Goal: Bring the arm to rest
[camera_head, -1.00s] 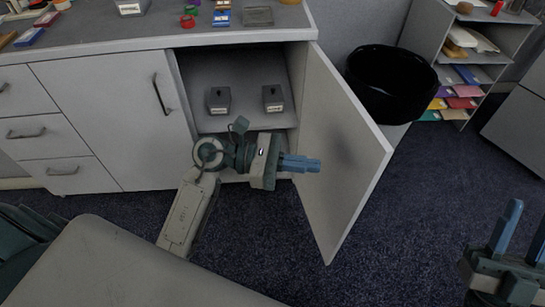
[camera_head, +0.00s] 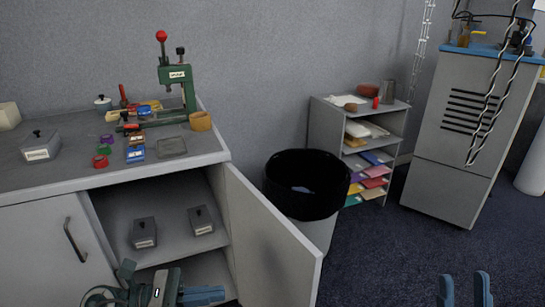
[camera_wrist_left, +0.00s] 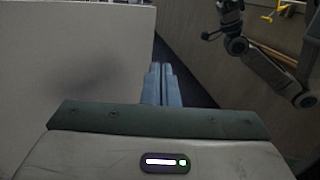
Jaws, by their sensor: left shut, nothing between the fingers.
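My left gripper (camera_head: 216,294) is at the bottom of the head view, in front of the open cabinet (camera_head: 88,213). Its blue fingers point right toward the open door (camera_head: 262,245). In the left wrist view the two fingers (camera_wrist_left: 161,72) lie together with nothing between them, beside a pale panel. My right gripper (camera_head: 464,280) shows only as two upright blue fingers, set apart and empty, at the bottom right. The rest of the right arm is out of the head view.
Two grey lidded boxes (camera_head: 144,232) (camera_head: 201,220) stand on the cabinet shelf. A green press (camera_head: 176,78) and small items stand on top. A black-lined bin (camera_head: 304,187), a paper rack (camera_head: 327,143) and a grey machine (camera_head: 462,120) stand to the right. The carpet before them is clear.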

